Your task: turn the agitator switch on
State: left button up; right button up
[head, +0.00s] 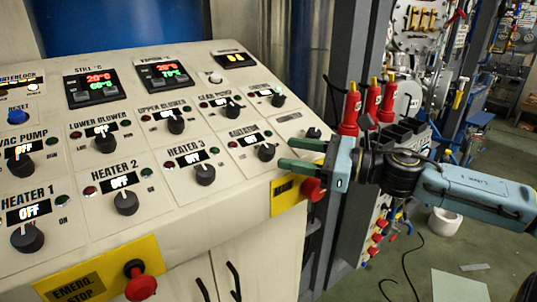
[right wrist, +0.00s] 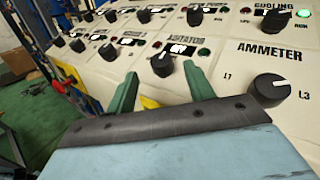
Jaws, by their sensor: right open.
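The agitator switch is a black round knob (head: 266,152) under the "AGITATOR" label on the sloped cream control panel (head: 215,225). It also shows in the right wrist view (right wrist: 162,65), below a small lit display (right wrist: 182,49) whose text is hard to read. A red lamp and a green lamp flank the display. My right gripper (head: 284,154) comes in from the right with its two green fingers apart and empty. The fingertips are close to the agitator knob, one toward each side in the right wrist view; contact cannot be told. My left gripper is not in view.
The ammeter knob (right wrist: 270,90) sits close to the right of my fingers in the right wrist view. The Heater 3 knob (head: 204,175) is left of the agitator. A red button on a yellow plate (head: 287,195) is just below my gripper. Red-handled items (head: 351,108) stand behind.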

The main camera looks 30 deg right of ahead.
aim_at(271, 149)
jog(key=shift+w+a, duration=0.25)
jog(key=shift+w, duration=0.15)
jog(key=shift+w+a+r, duration=0.1)
jog(key=shift+w+a, duration=0.15)
jog(key=shift+w, duration=0.1)
jog(key=shift+x, duration=0.75)
jog(key=shift+w+a+p, duration=0.25)
jog(key=shift+w+p, duration=0.05)
jog(key=shift+w, duration=0.2)
jog(key=shift+p+x, duration=0.5)
jog(key=shift+x, duration=0.4)
jog(key=c, duration=1)
